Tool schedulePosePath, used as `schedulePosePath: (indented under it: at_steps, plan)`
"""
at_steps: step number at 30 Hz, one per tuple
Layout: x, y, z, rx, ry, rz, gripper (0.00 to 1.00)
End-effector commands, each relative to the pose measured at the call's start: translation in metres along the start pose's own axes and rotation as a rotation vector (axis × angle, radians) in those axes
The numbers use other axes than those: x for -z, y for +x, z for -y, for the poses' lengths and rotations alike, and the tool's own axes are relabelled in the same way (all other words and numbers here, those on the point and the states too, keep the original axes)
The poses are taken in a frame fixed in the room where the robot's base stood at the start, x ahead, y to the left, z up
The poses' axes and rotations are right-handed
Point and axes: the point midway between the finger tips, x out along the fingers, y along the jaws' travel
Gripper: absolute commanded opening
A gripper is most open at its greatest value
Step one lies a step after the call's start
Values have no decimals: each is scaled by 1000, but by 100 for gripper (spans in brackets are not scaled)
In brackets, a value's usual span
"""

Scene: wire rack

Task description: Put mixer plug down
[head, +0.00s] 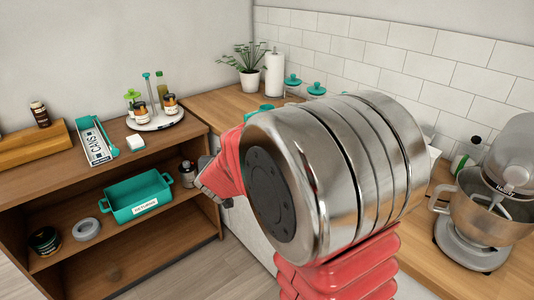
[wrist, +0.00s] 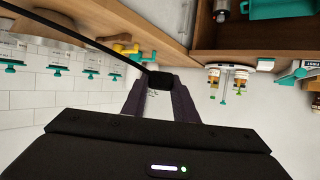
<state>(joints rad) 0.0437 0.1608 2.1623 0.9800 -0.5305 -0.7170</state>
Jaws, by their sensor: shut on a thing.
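My gripper (wrist: 160,88) is shut on the black mixer plug (wrist: 160,79), which sits between the fingertips in the wrist view. A black cord (wrist: 85,43) runs from the plug toward the upper left. The plug is held in the air, apart from any surface I can make out. In the head view my own arm hides the fingertips and the plug. The silver stand mixer (head: 500,195) with its metal bowl stands on the wooden counter at the right.
A wooden shelf unit (head: 180,140) stands at the left. A teal bin (head: 138,197) and grey tape roll (head: 86,229) sit on its lower shelf. A white turntable (head: 156,123) with bottles and a teal tray (head: 96,141) sit on top. A plant (head: 246,66) stands behind.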

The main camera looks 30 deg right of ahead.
Motion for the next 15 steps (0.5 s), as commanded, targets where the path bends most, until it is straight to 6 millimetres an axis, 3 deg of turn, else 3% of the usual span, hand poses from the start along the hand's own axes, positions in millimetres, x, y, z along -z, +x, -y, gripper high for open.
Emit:
schedulePosePath:
  at_steps: [1,6,10,15]
  plan:
    - [-1,-11,22,37,-14,-1,0]
    - [-7,-43,79,134,-54,-1,0]
    - [-11,-60,105,182,-74,-1,0]
    - [-13,-68,116,202,-83,-1,0]
